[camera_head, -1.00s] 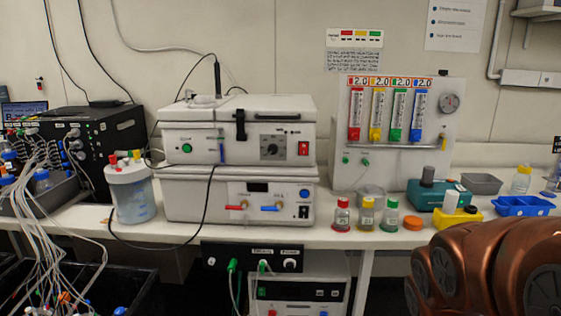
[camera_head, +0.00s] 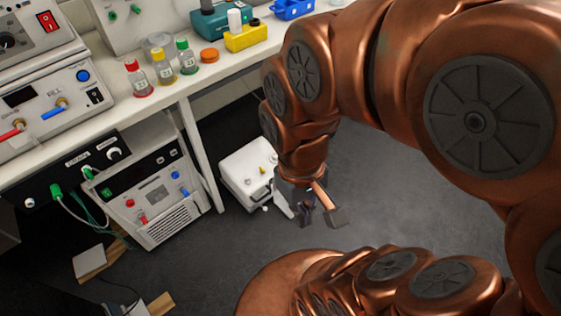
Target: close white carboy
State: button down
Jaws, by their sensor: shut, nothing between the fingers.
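The white carboy (camera_head: 240,180) stands on the dark floor, by the leg at the bench's right end. It is a boxy white container with a small yellow part (camera_head: 262,170) on top and small fittings low on its near side. My gripper (camera_head: 322,218) hangs from my copper arm just right of the carboy, pointing down. It is shut and empty. I cannot tell whether gripper and carboy touch, nor make out an opening in the carboy.
The white bench (camera_head: 205,75) and its leg (camera_head: 203,155) stand left of the carboy. Bottles with red, yellow and green caps sit on the bench edge. A white control unit (camera_head: 150,195) stands below it. Open floor (camera_head: 400,190) lies to the right.

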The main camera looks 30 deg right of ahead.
aim_at(247, 160)
jog(key=z, duration=0.45)
jog(key=k, duration=0.5)
jog(key=u, duration=1.7)
jog(key=i, duration=1.35)
jog(key=z, duration=1.9)
